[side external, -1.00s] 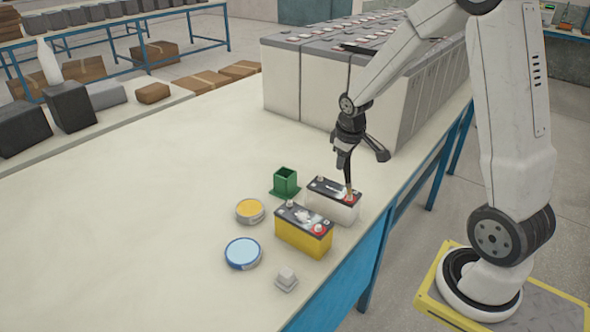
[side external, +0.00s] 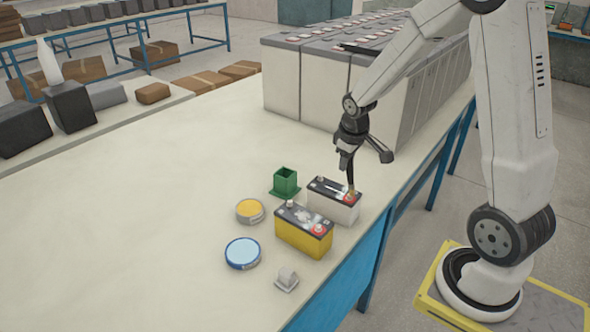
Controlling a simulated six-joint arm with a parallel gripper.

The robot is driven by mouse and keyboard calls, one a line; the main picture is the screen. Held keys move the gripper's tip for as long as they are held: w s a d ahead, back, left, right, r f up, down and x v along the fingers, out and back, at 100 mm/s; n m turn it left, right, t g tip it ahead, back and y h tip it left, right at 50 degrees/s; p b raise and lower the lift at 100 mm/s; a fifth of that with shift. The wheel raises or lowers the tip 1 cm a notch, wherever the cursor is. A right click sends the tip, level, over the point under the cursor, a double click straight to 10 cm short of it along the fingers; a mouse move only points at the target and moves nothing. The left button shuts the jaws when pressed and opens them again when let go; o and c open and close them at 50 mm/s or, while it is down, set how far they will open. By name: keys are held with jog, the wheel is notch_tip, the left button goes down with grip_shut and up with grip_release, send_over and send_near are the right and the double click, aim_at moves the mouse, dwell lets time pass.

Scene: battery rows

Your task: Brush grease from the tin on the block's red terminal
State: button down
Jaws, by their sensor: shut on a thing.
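My gripper (side external: 346,158) is shut on a dark-handled brush (side external: 351,174) pointing down. The brush's tan tip is at the red terminal (side external: 350,198) on the right end of the white battery block (side external: 333,209); I cannot tell whether they touch. A yellow battery block (side external: 303,237) stands in front, with its own red terminal (side external: 319,230) on the right. A round tin with a yellow-orange top (side external: 249,210) sits to the left of the blocks. A tin with a blue rim and pale top (side external: 242,252) sits nearer. Whether grease is on the bristles is too small to tell.
A green square holder (side external: 285,183) stands behind the blocks. A small pale grey piece (side external: 287,278) lies near the table's front edge. Large grey battery cells (side external: 300,85) stand in rows at the back.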

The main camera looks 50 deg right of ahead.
jog(key=shift+w, duration=0.4)
dwell(3.4)
jog(key=shift+s, duration=0.25)
dwell(0.9)
jog(key=shift+r, duration=0.15)
jog(key=shift+r, duration=3.4)
jog(key=shift+w, duration=0.15)
